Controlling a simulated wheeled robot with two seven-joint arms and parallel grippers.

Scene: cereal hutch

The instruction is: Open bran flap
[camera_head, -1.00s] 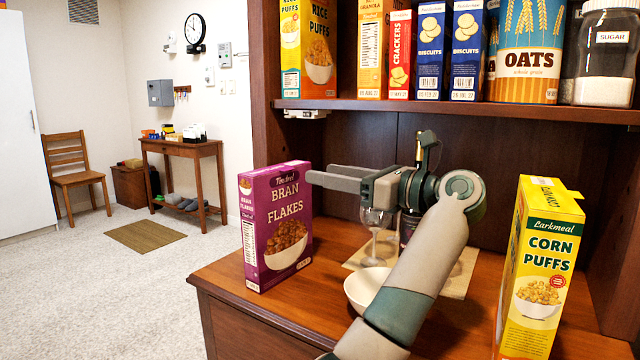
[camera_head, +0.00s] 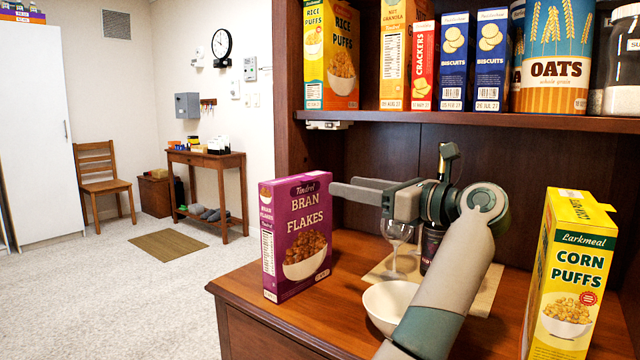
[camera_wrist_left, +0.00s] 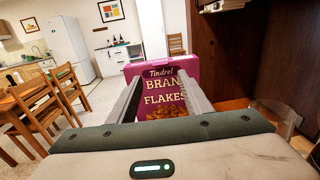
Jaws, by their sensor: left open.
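The purple Bran Flakes box (camera_head: 296,235) stands upright on the left part of the wooden counter. Its top (camera_head: 298,180) looks closed; the flap's edge is too small to make out. My left gripper (camera_head: 342,186) is open, level, just right of the box's upper right edge in the head view. In the left wrist view the box (camera_wrist_left: 160,90) shows ahead between the two fingers (camera_wrist_left: 160,77), its top edge at about fingertip level. I cannot tell whether a finger touches it. Nothing is held. My right gripper is out of view.
A yellow Corn Puffs box (camera_head: 571,275) stands at the right. A wine glass (camera_head: 397,233), a dark bottle (camera_head: 431,245) and a white bowl (camera_head: 388,303) are under and behind my arm. A shelf (camera_head: 480,119) with several packages hangs above. The counter's left front is clear.

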